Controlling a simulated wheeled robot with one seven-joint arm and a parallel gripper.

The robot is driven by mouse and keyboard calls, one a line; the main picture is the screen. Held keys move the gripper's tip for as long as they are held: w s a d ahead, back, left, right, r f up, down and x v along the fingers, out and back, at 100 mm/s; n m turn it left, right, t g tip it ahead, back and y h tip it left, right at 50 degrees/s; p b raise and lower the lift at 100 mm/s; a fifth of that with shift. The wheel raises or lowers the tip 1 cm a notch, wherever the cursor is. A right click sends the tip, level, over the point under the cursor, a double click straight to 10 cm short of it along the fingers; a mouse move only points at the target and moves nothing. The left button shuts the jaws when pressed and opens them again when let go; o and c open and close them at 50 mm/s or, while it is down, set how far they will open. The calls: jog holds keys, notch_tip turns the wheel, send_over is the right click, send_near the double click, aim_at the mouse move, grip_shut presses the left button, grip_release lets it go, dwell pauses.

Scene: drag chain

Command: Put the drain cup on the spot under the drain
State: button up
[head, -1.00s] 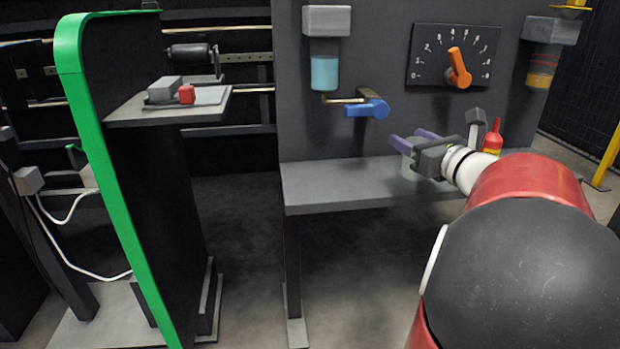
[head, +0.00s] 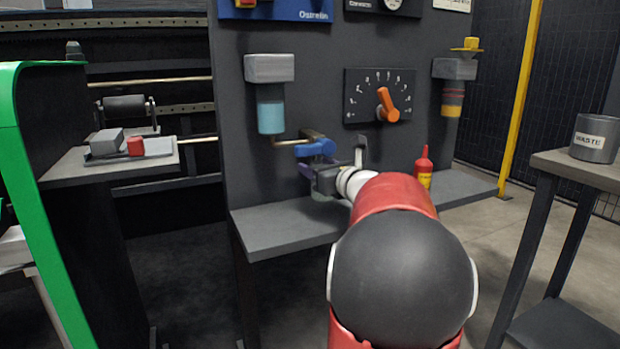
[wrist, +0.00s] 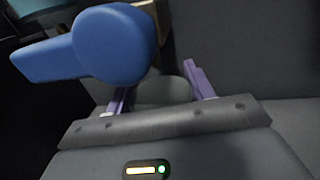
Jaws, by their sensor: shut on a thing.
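In the wrist view the cup (wrist: 166,91) sits between my purple fingers. The drain pipe (head: 286,142) comes from below the teal filter bowl (head: 271,115), with a blue valve handle (head: 316,148) right above my gripper. That handle (wrist: 112,45) looms large in the wrist view. No marked spot can be made out.
The grey shelf (head: 270,232) is bare at its front left. A red bottle (head: 424,168) stands on it right of my arm. An orange dial knob (head: 387,104) is on the panel above. A waste bin (head: 594,138) stands on a table at far right.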

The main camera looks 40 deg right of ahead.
jog(key=w+f, duration=0.1)
jog(key=w+f+b, duration=0.1)
jog(key=w+f, duration=0.1)
jog(key=shift+w+d, duration=0.15)
jog(key=shift+w, duration=0.1)
jog(key=shift+f, duration=0.2)
jog(key=shift+f, duration=0.2)
jog(key=o, duration=1)
jog(key=shift+c, duration=0.2)
jog(key=shift+r, duration=0.1)
